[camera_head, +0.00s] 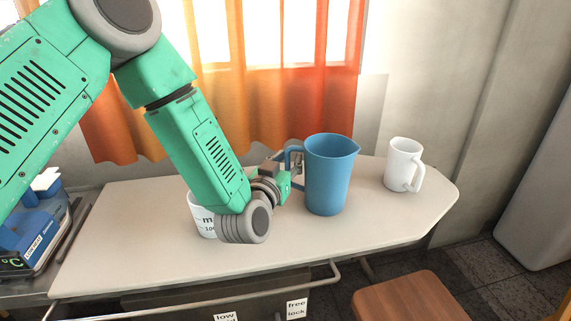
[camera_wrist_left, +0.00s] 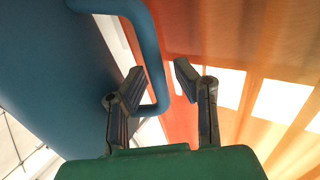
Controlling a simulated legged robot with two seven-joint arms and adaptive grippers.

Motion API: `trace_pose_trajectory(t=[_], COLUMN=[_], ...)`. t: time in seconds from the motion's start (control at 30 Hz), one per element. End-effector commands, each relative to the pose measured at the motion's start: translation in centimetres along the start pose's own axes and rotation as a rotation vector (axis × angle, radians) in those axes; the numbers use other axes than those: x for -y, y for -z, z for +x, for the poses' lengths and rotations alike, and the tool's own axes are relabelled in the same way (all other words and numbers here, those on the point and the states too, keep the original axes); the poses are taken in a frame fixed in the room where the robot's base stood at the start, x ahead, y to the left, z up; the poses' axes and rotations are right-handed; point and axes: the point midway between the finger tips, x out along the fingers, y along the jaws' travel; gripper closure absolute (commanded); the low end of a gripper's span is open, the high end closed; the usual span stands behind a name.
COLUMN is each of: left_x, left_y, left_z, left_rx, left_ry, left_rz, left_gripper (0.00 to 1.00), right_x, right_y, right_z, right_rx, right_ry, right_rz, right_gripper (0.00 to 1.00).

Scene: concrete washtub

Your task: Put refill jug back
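A tall blue jug (camera_head: 328,178), which looks like the refill jug, stands upright on the pale board (camera_head: 130,240), its handle facing left. My left gripper (camera_head: 295,168) is at that handle, partly hidden behind my own wrist and the handle. In the left wrist view the jug's blue wall (camera_wrist_left: 50,80) fills the left side. There my left gripper (camera_wrist_left: 158,70) is open, one finger on each side of the handle (camera_wrist_left: 152,45), with gaps visible beside it. My right gripper is in neither view.
A white cup with black print (camera_head: 203,222) is partly hidden behind my left forearm. An orange curtain (camera_head: 330,90) hangs behind the board. A wooden stool (camera_head: 410,298) stands in front, and a blue device (camera_head: 35,230) at left.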

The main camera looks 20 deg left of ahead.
Motion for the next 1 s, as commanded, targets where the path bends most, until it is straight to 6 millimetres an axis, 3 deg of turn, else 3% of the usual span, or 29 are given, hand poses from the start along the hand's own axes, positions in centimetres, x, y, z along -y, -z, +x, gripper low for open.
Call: trace_pose_trajectory(t=[0.17, 0.6, 0.8, 1.0], left_x=[-0.1, -0.1, 0.0, 0.0], left_y=[0.2, 0.1, 0.1, 0.1], left_z=[-1.8, -10.4, -11.9, -12.0], left_rx=[0.002, 0.003, 0.000, 0.000], left_ry=[-0.001, -0.002, -0.001, 0.000], left_rz=[0.000, 0.001, 0.000, 0.000], left_gripper=[0.74, 0.74, 0.74, 0.74], right_x=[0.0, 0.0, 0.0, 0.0], right_y=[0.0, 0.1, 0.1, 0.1], right_z=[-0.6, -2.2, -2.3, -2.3], right_rx=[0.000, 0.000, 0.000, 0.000], right_ry=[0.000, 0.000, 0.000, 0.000], right_rz=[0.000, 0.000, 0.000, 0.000], right_gripper=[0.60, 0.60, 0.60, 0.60])
